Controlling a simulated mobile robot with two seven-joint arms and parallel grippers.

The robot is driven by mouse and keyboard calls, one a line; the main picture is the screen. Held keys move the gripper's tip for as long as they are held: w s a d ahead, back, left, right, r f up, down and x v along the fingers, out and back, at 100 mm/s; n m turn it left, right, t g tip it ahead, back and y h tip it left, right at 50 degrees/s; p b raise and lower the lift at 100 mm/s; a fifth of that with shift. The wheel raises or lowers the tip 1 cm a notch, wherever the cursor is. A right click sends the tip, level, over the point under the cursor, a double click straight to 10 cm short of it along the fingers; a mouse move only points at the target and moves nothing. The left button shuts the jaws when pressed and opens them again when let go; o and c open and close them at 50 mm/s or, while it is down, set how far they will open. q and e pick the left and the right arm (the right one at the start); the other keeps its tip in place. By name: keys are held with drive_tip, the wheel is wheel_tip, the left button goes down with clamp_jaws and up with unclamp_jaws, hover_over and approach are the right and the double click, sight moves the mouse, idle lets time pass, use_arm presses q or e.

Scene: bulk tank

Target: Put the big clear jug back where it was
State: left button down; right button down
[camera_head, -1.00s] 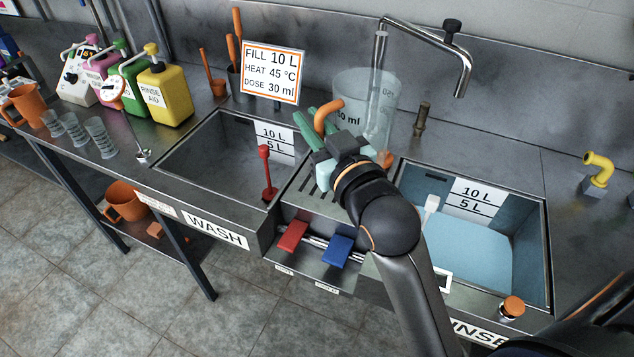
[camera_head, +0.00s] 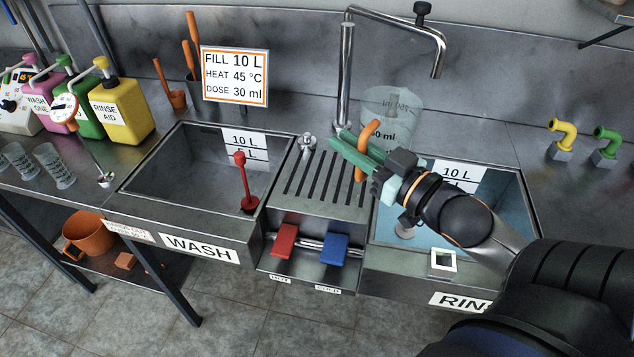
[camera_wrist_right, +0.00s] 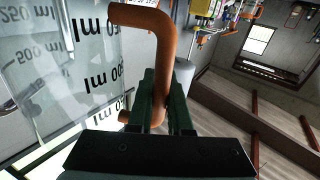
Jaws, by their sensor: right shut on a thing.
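The big clear jug (camera_head: 392,104) has an orange handle (camera_head: 366,135) and printed volume marks. It is upright or nearly so, behind the left part of the rinse basin and right of the tap column. My right gripper (camera_head: 358,152) is shut on the handle, with its green fingers across the handle's lower part. In the right wrist view the jug's marked wall (camera_wrist_right: 75,60) fills the left side, and the handle (camera_wrist_right: 165,60) runs down between the fingers (camera_wrist_right: 162,98). The jug's base is hidden, so I cannot tell whether it touches anything. My left gripper is not in view.
A chrome tap (camera_head: 344,70) rises just left of the jug, its spout reaching right above it. Yellow (camera_head: 562,135) and green (camera_head: 606,142) pipe bends stand at right.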

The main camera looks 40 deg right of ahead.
drive_tip(key=w+a+f+b, duration=0.3)
drive_tip(key=w+f+b, duration=0.2)
drive_tip(key=w+f, duration=0.8)
drive_tip(key=shift+w+a, duration=0.15)
drive_tip(key=shift+a, duration=0.25)
drive_tip(key=c, duration=0.8)
unclamp_jaws()
drive_tip(key=shift+f, duration=0.1)
drive_tip(key=shift+c, duration=0.2)
